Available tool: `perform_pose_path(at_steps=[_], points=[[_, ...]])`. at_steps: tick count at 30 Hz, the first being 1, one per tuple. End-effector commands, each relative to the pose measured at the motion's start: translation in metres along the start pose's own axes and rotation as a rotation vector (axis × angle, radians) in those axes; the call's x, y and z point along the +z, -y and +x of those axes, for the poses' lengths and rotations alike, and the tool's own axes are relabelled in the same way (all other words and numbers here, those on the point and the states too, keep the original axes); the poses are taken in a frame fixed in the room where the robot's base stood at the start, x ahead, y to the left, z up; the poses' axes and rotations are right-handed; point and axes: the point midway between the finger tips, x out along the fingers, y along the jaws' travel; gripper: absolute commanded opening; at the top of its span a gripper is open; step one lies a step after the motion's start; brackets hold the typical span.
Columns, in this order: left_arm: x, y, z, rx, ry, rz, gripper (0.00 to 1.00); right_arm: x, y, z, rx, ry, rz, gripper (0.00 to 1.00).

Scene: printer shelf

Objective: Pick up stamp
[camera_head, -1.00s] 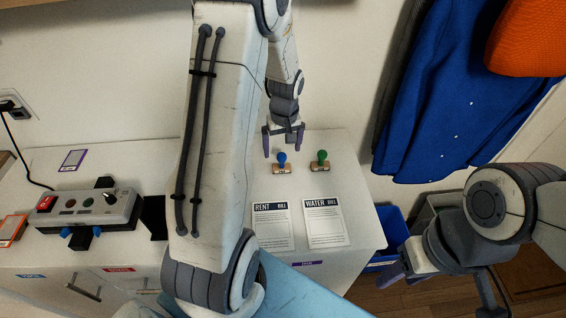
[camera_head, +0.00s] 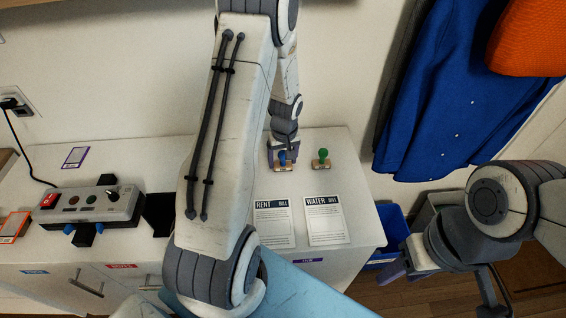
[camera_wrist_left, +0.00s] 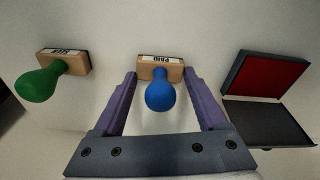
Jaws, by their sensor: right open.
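The blue-handled stamp (camera_head: 282,158) stands upright on the white cabinet top, and its wooden block shows a PAID label in the left wrist view (camera_wrist_left: 160,92). My left gripper (camera_head: 283,160) is lowered around it; in the wrist view the open purple fingers (camera_wrist_left: 162,100) lie on either side, with gaps beside the blue handle. The green-handled stamp (camera_head: 322,156) stands to the right in the head view and at the left in the wrist view (camera_wrist_left: 38,84). My right gripper (camera_head: 398,268) is open and empty beyond the cabinet's right edge.
An open ink pad with a red inner face (camera_wrist_left: 265,75) lies beside the stamps. The rent bill (camera_head: 273,222) and water bill (camera_head: 324,219) lie in front. A control box (camera_head: 90,206) sits at the left. A blue bin (camera_head: 393,232) stands right of the cabinet.

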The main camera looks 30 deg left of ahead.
Motion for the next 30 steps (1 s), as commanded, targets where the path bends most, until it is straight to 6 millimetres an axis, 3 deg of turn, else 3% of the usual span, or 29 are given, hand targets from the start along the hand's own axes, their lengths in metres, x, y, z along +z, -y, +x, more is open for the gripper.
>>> perform_pose_path(at_steps=[11, 19, 30], points=[[-0.001, 0.0, -0.005, 0.001, -0.002, -0.001, 0.2, 0.0, 0.0, 0.0, 0.0, 0.0, 0.0, 0.5], [-0.006, -0.001, -0.042, 0.004, -0.006, -0.001, 0.2, 0.0, 0.0, 0.004, 0.0, 0.0, 0.0, 0.5], [0.042, -0.05, -0.088, 0.004, -0.004, 0.006, 0.2, 0.001, -0.001, 0.015, 0.0, 0.0, 0.0, 0.5]])
